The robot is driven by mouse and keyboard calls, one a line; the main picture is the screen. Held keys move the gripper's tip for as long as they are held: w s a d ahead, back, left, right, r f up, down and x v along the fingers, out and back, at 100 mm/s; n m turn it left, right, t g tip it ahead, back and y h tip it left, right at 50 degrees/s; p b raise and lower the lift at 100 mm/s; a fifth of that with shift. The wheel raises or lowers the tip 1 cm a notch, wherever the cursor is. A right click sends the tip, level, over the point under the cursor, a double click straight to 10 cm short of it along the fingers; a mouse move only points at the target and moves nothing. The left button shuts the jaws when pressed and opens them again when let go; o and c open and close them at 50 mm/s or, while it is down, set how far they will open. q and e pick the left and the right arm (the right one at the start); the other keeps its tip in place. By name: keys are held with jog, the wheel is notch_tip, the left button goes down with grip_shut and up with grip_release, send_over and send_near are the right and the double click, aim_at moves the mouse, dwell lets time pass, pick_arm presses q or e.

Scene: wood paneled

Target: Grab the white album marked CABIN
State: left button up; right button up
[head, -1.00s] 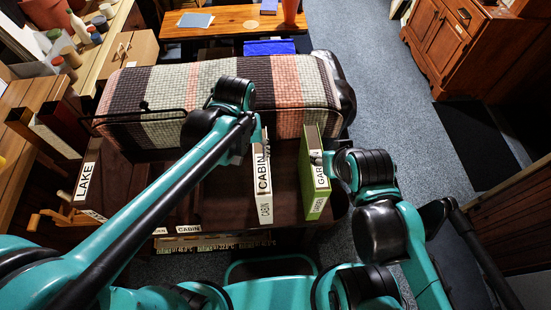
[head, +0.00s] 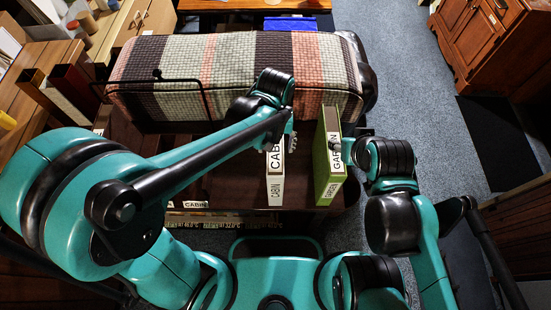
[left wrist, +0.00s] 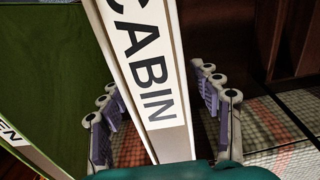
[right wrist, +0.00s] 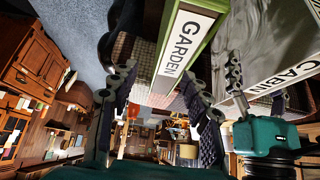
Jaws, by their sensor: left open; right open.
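The white album marked CABIN (head: 275,187) stands upright on the dark shelf top, left of the green album. Its labelled spine fills the middle of the left wrist view (left wrist: 152,85). My left gripper (left wrist: 163,110) is open, with one finger on each side of this spine. In the head view the left arm partly covers the album's top. The green album marked GARDEN (head: 328,165) stands to its right. My right gripper (right wrist: 158,100) is open, its fingers to either side of the GARDEN spine (right wrist: 183,50). The CABIN album also shows in the right wrist view (right wrist: 290,78).
A striped cushioned bench (head: 180,75) lies behind the albums. A CABIN shelf label (head: 188,205) is on the shelf's front edge. A wooden cabinet (head: 480,40) stands at the far right. Carpet floor (head: 405,90) is free between.

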pick_arm(q)
jog(key=shift+c, duration=0.3)
grip_shut()
jog(key=shift+r, duration=0.1)
